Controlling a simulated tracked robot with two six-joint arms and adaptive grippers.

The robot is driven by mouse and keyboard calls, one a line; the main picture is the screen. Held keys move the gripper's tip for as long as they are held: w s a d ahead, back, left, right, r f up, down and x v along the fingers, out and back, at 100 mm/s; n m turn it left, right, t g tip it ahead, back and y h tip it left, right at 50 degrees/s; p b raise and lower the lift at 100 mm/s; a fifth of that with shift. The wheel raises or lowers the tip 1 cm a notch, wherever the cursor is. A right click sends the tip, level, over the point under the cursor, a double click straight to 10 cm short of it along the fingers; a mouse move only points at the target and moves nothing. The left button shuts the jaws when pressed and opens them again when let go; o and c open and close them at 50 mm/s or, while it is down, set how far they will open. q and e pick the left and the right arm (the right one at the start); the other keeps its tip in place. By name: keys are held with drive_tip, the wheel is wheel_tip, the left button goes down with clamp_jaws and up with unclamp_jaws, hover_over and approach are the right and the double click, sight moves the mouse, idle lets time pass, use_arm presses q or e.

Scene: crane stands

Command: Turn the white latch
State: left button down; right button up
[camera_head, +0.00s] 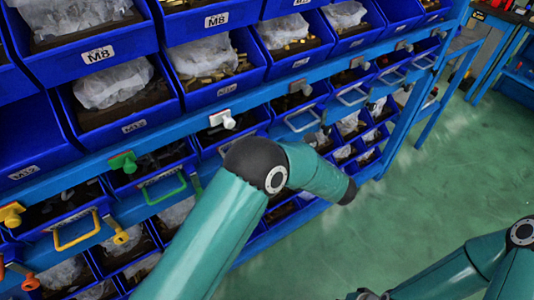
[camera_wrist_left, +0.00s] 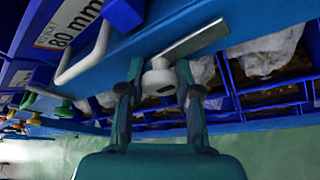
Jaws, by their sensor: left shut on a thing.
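In the left wrist view a white latch (camera_wrist_left: 158,82) with a round knob and a long grey plate slanting up to the right sits on a blue rail. My left gripper (camera_wrist_left: 159,66) has one finger on each side of the knob and is shut on it. In the head view my left arm hides the left gripper. A white latch (camera_head: 222,118) shows there on the rail above the arm's elbow; I cannot tell whether it is the held one. Part of my right gripper (camera_head: 366,295) shows at the bottom edge, too cut off to read.
A white handle (camera_wrist_left: 85,60) is left of the held latch. A green latch (camera_head: 122,160), green handle (camera_head: 165,190), yellow latch (camera_head: 12,214) and yellow handle (camera_head: 76,232) are farther left. Blue bins (camera_head: 105,85) fill the rack. Green floor (camera_head: 440,150) at right is open.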

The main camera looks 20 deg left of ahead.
use_arm(q)
drive_tip(key=shift+d+f+m, duration=0.1)
drive_tip(key=shift+d+m, duration=0.1)
drive_tip(key=shift+m, duration=0.3)
drive_tip(key=shift+y+p, duration=0.3)
drive_tip(key=c, duration=0.8)
unclamp_jaws()
drive_tip(key=shift+w, duration=0.1)
drive_tip(key=v, duration=0.7)
drive_tip(key=shift+d, duration=0.25)
